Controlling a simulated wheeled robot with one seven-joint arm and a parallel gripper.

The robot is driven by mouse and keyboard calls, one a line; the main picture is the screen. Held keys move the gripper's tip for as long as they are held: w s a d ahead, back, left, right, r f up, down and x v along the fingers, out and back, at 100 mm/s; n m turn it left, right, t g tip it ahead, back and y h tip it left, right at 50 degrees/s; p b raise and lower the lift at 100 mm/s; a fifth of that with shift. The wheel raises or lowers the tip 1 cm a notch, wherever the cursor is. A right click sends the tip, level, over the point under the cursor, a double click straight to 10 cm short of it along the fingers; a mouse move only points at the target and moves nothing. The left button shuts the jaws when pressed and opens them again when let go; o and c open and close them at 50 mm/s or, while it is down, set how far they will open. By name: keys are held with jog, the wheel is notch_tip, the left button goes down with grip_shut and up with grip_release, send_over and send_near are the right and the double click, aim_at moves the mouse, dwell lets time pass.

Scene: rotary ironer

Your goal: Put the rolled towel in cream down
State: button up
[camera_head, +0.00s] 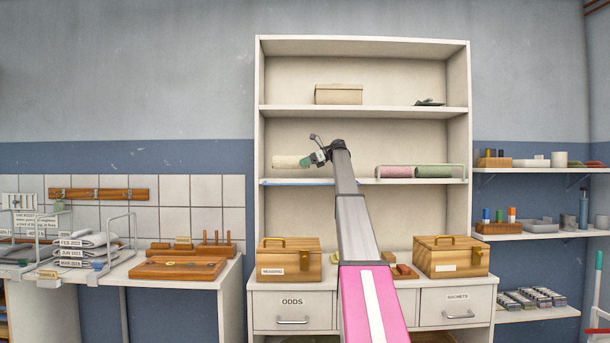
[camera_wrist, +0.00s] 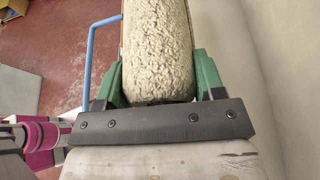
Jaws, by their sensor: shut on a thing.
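The cream rolled towel (camera_head: 290,162) is in front of or within the middle shelf's left part in the head view, lying level. My gripper (camera_head: 318,157) is shut on its right end. In the wrist view the fuzzy towel (camera_wrist: 158,50) sits between the two green fingers of my gripper (camera_wrist: 158,75), and its far end runs out of the frame. A blue strip (camera_head: 298,182) lies along the shelf's front edge below the towel. The towel appears a little above the shelf board; I cannot tell if it touches anything.
A blue bent rail (camera_wrist: 88,60) stands left of the towel in the wrist view. On the same shelf, a pink roll (camera_head: 394,171) and a green roll (camera_head: 433,171) lie at the right behind a pale rail. A lidded box (camera_head: 338,94) stands on the shelf above.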

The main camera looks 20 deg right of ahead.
jog(key=shift+f, duration=2.2)
jog(key=shift+f, duration=0.15)
jog(key=o, duration=0.9)
jog(key=shift+o, duration=0.2)
jog(key=shift+d+r, duration=0.25)
jog(key=v, duration=1.1)
jog(key=shift+s+d+r, duration=0.1)
jog(key=shift+d, duration=0.1)
